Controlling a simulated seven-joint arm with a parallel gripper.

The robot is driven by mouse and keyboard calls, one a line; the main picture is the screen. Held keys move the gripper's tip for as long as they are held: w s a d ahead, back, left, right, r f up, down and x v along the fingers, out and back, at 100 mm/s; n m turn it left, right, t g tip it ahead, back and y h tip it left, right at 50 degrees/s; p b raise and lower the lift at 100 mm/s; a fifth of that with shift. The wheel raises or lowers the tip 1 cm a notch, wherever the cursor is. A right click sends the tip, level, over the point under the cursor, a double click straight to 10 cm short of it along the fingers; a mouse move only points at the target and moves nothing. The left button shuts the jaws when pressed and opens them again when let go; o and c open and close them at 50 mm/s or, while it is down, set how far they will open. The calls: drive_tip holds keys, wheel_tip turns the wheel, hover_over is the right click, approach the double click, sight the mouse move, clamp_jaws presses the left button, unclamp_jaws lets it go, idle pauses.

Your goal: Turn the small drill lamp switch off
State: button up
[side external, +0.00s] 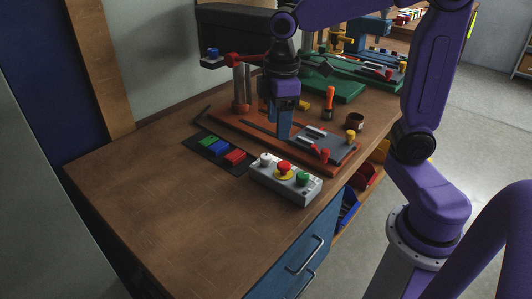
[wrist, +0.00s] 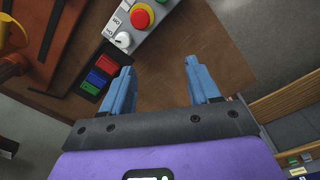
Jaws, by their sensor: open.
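A grey control box (side external: 287,184) stands near the front edge of the bench. It carries a white knob (side external: 265,159), a red mushroom button (side external: 284,167) on a yellow ring and a green button (side external: 303,179). The box shows at the top of the wrist view, with the white knob (wrist: 123,39) closest to my fingers and small labels beside it. Which way the knob is set is hard to tell. My gripper (side external: 279,126) has blue fingers, points down over the red drill's base (side external: 222,121) behind the box, and touches no switch. It is open and empty in the wrist view (wrist: 160,72).
Green, blue and red blocks (side external: 221,146) lie on a dark mat left of the box. The red drill's column (side external: 240,88), an orange screwdriver (side external: 329,103) and a brown cup (side external: 355,121) stand around my gripper. The bench's left front is clear.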

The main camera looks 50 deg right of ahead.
approach(266, 156)
drive_tip(key=shift+m, duration=0.4)
wheel_tip(266, 156, down, 9)
drive_tip(key=shift+w+r, duration=0.1)
idle(0.4)
drive_tip(key=shift+a, duration=0.1)
drive_tip(key=c, duration=1)
